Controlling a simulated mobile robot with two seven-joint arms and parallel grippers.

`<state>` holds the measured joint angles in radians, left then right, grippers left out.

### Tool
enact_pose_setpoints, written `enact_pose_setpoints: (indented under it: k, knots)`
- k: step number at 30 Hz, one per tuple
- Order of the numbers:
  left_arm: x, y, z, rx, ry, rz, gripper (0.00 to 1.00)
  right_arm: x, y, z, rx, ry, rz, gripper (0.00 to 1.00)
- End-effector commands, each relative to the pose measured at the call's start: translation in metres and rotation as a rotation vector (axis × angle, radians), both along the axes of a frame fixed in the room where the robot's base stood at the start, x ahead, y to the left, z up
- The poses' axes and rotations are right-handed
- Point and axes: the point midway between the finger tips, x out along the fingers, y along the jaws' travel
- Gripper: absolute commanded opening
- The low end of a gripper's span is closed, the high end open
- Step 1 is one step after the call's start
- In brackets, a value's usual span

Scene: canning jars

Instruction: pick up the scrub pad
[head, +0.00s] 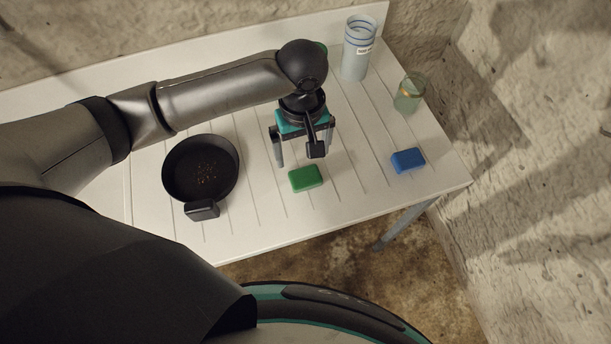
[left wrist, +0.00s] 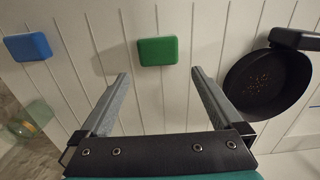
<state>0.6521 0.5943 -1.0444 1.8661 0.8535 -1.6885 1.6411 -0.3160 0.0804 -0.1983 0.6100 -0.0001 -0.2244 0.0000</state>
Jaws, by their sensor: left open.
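A green pad (head: 306,178), a small rounded block that looks like the scrub pad, lies flat on the white slatted table. My left gripper (head: 303,158) is open and empty, pointing down just behind the pad. In the left wrist view the green pad (left wrist: 158,51) lies just beyond the open fingertips (left wrist: 160,75), roughly centred between them and not touching them. A blue pad (head: 408,160) of similar shape lies farther right on the table; it also shows in the left wrist view (left wrist: 27,47). My right gripper is not seen.
A black pan (head: 201,168) with brownish bits inside stands left of the green pad, its handle toward the front edge. The table (head: 262,222) is clear around the green pad.

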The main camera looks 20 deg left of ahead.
Motion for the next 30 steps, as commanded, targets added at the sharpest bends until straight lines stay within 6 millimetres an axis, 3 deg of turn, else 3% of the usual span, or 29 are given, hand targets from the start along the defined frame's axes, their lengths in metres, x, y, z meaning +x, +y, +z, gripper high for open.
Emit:
enact_pose_setpoints:
  k: [3,9,18,27,30]
  knots:
    - [0.0,-0.001,-0.017,-0.001,0.0,-0.001,1.0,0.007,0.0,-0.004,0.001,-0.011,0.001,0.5]
    - [0.0,-0.001,-0.029,-0.001,-0.001,-0.002,1.0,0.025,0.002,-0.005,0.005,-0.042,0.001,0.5]
    - [-0.001,-0.002,-0.071,-0.001,-0.001,-0.002,1.0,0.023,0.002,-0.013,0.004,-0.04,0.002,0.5]
    - [-0.001,-0.002,-0.075,-0.001,-0.002,-0.003,1.0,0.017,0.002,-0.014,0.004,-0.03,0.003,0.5]
    - [-0.001,-0.002,-0.075,-0.001,-0.002,-0.003,0.89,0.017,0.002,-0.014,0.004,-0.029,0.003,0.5]
